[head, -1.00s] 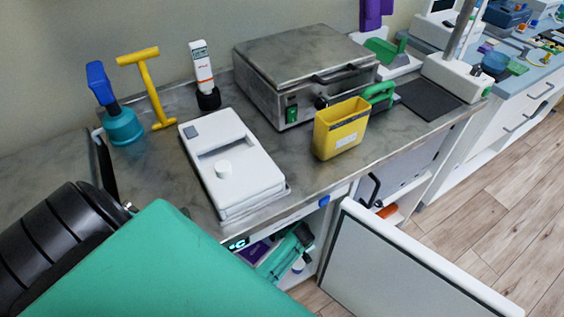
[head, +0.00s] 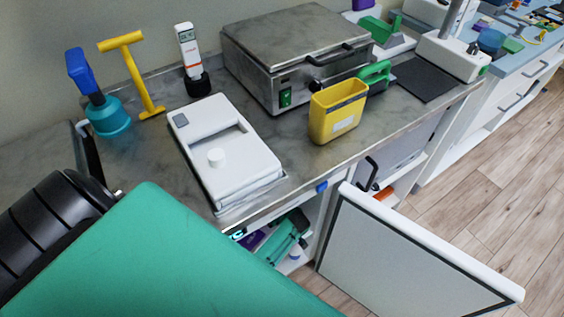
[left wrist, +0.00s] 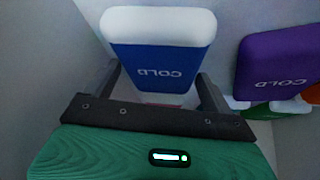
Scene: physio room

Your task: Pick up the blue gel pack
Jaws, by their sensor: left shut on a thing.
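The blue gel pack (left wrist: 155,62) shows in the left wrist view, with a white end and the word COLD upside down. My left gripper (left wrist: 158,75) is shut on it, with one dark finger at each side of the pack. The lower part of the pack is hidden behind the gripper's dark crossbar. I cannot make out the blue pack in the head view, where a green arm part of mine covers the lower left. My right gripper is in neither view.
A purple COLD pack (left wrist: 282,62) lies close right of the blue one, with green and orange things beyond. In the head view, an open white door (head: 405,255) stands below the counter (head: 315,160), which holds a white device (head: 235,165) and a yellow container (head: 337,112).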

